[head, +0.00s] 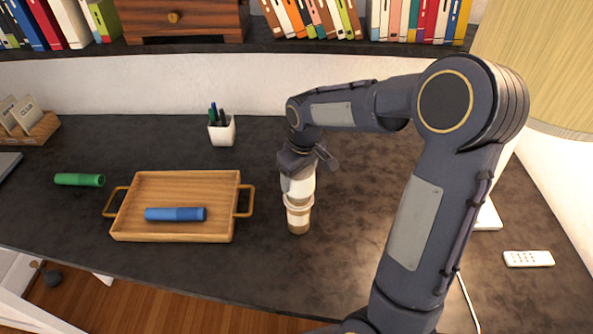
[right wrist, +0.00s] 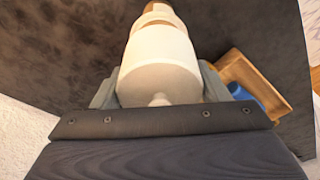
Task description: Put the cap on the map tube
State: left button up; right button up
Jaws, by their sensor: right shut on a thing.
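The map tube (head: 298,216) stands upright on the dark desk, pale with tan bands and a brown foot. A white cap (head: 298,184) with a small knob is at its upper end, in line with it. The cap fills the middle of the right wrist view (right wrist: 160,66), with the tube's banded part (right wrist: 157,20) beyond it. My right gripper (head: 298,167) is shut on the cap from above, one finger on each side. I cannot tell whether the cap is fully seated, as the join is hard to make out. My left gripper is not in view.
A wooden tray (head: 182,184) with handles holds a blue cylinder (head: 176,214), left of the tube. A green cylinder (head: 79,180) lies farther left. A pen cup (head: 222,131) stands behind. A remote (head: 528,258) lies at right. Desk around the tube is clear.

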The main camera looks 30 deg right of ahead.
jog(key=shift+w+f+b, duration=0.2)
jog(key=shift+f+b, duration=0.25)
jog(key=shift+f, duration=0.4)
jog(key=shift+f+b, duration=1.05)
jog(key=shift+f, duration=0.3)
jog(key=o, duration=1)
jog(key=shift+o, duration=0.8)
jog(key=shift+r, duration=0.15)
jog(key=shift+r+p, duration=2.75)
jog(key=shift+r, duration=0.7)
